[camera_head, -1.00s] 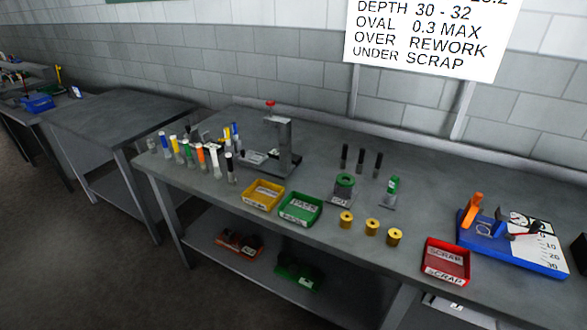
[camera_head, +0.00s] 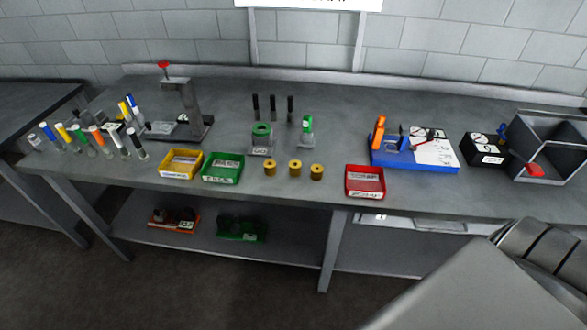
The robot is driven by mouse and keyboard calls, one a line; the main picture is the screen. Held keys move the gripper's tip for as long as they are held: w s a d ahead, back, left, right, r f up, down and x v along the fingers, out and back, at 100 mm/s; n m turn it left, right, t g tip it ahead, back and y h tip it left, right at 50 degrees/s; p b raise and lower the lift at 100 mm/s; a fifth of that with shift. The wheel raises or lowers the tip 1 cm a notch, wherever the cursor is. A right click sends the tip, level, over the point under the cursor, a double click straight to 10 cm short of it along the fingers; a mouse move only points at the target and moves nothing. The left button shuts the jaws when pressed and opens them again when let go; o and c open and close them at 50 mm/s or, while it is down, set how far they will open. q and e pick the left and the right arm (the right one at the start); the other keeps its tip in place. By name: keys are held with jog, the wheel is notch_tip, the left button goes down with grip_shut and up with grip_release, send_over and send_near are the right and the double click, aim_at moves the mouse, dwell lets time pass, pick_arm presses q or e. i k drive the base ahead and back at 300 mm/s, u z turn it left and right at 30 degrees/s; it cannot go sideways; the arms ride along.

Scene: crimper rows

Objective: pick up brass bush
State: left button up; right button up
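Three brass bushes stand in a row near the front edge of the grey workbench (camera_head: 225,188): a left one (camera_head: 269,168), a middle one (camera_head: 295,168) and a right one (camera_head: 317,172). They are short gold cylinders, upright and apart from each other. They sit between the green tray (camera_head: 222,168) and the red tray (camera_head: 365,181). Part of my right arm shows at the lower right, in front of the bench. Neither gripper shows in the view.
A yellow tray (camera_head: 181,164) stands left of the green one. Behind the bushes are a green-ringed gauge block (camera_head: 262,139), a small green-topped stand (camera_head: 306,132) and three black pins (camera_head: 272,107). A press (camera_head: 182,108), coloured markers (camera_head: 92,138), a blue fixture (camera_head: 413,155) and a grey bin (camera_head: 547,150) are around.

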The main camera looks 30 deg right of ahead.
aim_at(317, 171)
jog(key=z, duration=1.55)
